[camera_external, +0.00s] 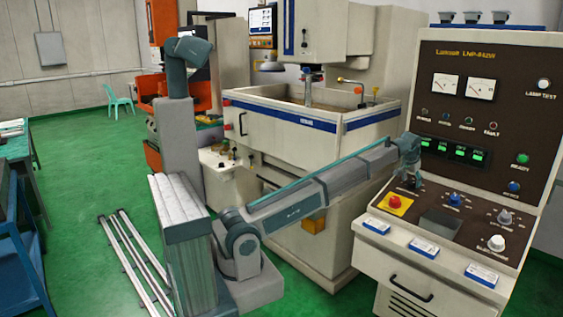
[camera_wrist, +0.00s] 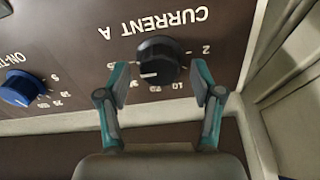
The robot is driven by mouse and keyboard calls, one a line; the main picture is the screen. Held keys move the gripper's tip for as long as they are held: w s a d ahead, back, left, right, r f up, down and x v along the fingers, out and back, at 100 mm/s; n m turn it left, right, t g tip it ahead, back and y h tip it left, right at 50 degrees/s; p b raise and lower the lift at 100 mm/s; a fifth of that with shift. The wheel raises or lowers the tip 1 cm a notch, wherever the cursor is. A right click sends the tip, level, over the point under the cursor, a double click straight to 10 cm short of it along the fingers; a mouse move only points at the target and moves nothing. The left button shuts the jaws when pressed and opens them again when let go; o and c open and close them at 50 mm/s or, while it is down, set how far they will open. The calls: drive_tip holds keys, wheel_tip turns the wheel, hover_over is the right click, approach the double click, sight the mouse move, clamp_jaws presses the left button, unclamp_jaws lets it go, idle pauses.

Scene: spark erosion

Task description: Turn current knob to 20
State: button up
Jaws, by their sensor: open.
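The current knob (camera_wrist: 158,61) is black and round with a white pointer line, under the upside-down label "CURRENT A" in the wrist view. Its pointer lies toward the lower left of the knob. The scale shows 2 at the right and 10 at the lower right; other numbers are partly hidden by the fingers. My gripper (camera_wrist: 162,83) is open, one teal and grey finger on each side of the knob's lower part. I cannot tell whether the fingers touch it. In the external view, my gripper (camera_external: 409,178) is low over the control panel's left part and hides the knob.
A blue knob (camera_wrist: 19,88) sits to the left in the wrist view. The external view shows a red button on a yellow plate (camera_external: 396,203), a grey knob (camera_external: 505,216) and a white knob (camera_external: 497,243). The upright meter panel (camera_external: 485,120) rises behind my gripper.

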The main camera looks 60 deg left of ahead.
drive_tip(key=shift+w+f, duration=0.2)
drive_tip(key=shift+f, duration=0.35)
drive_tip(key=c, duration=1.1)
drive_tip(key=shift+c, duration=0.2)
drive_tip(key=n+b, duration=0.1)
drive_tip(key=n, duration=0.2)
drive_tip(key=shift+n, duration=0.4)
drive_tip(key=n+b, duration=0.1)
drive_tip(key=n, duration=0.2)
drive_tip(key=shift+n+b, duration=0.35)
drive_tip(key=shift+n, duration=0.05)
drive_tip(key=n+b, duration=0.1)
drive_tip(key=n, duration=0.5)
drive_tip(key=shift+n+b, duration=0.3)
drive_tip(key=shift+b, duration=0.05)
drive_tip(key=shift+a, duration=0.1)
